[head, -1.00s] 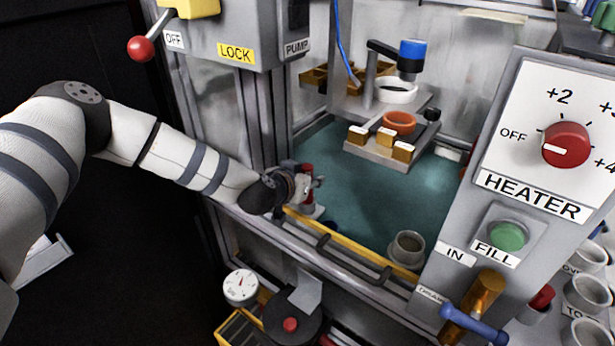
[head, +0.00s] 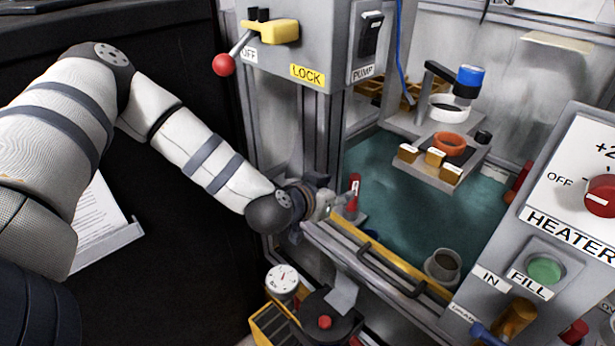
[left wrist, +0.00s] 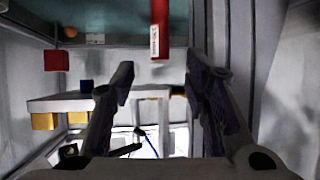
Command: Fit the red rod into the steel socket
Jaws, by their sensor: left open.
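The red rod (head: 353,188) stands upright near the left edge of the teal-floored chamber. It has a white label, and in the left wrist view its red end (left wrist: 160,35) shows beyond the fingertips. My left gripper (head: 328,204) is just left of the rod in the head view. In the left wrist view the gripper (left wrist: 158,78) is open, its fingers wide apart with nothing between them. A grey metal cup with a dark opening (head: 443,266), which looks like the steel socket, stands at the chamber's front right. My right gripper is not in view.
A yellow rail with a dark handle (head: 385,268) runs along the chamber front. A tray with an orange ring (head: 450,144) and yellow blocks stands at the back. The LOCK and PUMP panel (head: 310,70) overhangs the left; the HEATER panel (head: 560,220) borders the right. The teal floor (head: 400,205) between is largely clear.

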